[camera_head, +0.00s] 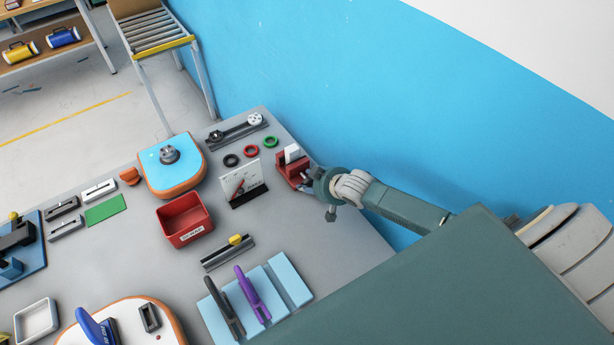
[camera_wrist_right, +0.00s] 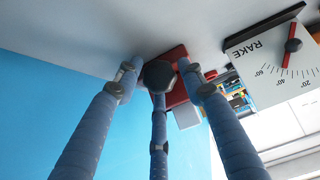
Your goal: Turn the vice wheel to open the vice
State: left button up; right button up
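The red vice (camera_head: 290,170) stands at the far right edge of the grey table, with a white block (camera_head: 292,153) at its top. In the wrist view the red vice body (camera_wrist_right: 178,92) lies behind its dark, many-sided wheel (camera_wrist_right: 159,75). My right gripper (camera_head: 308,183) is at the vice's right side. In the wrist view its three fingers (camera_wrist_right: 160,80) surround the wheel, with small gaps seen at the left and right fingers. The lower finger overlaps the wheel's edge, so contact there is unclear. My left gripper is not in view.
A white dial board (camera_head: 243,184) stands left of the vice; it also shows in the wrist view (camera_wrist_right: 275,60). Green, red and black rings (camera_head: 251,151) lie behind it. A red bin (camera_head: 185,219) stands further left. The blue wall (camera_head: 330,90) is close behind my right arm.

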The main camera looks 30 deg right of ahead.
jog(key=shift+s, duration=0.15)
jog(key=shift+c, duration=1)
jog(key=shift+r, duration=0.1)
jog(key=c, duration=0.7)
jog(key=shift+a, duration=0.2)
jog(key=shift+n+h, duration=0.3)
jog(key=shift+h, duration=0.2)
jog(key=shift+n+h, duration=0.3)
jog(key=shift+h, duration=0.2)
jog(key=shift+r, duration=0.1)
jog(key=o, duration=0.9)
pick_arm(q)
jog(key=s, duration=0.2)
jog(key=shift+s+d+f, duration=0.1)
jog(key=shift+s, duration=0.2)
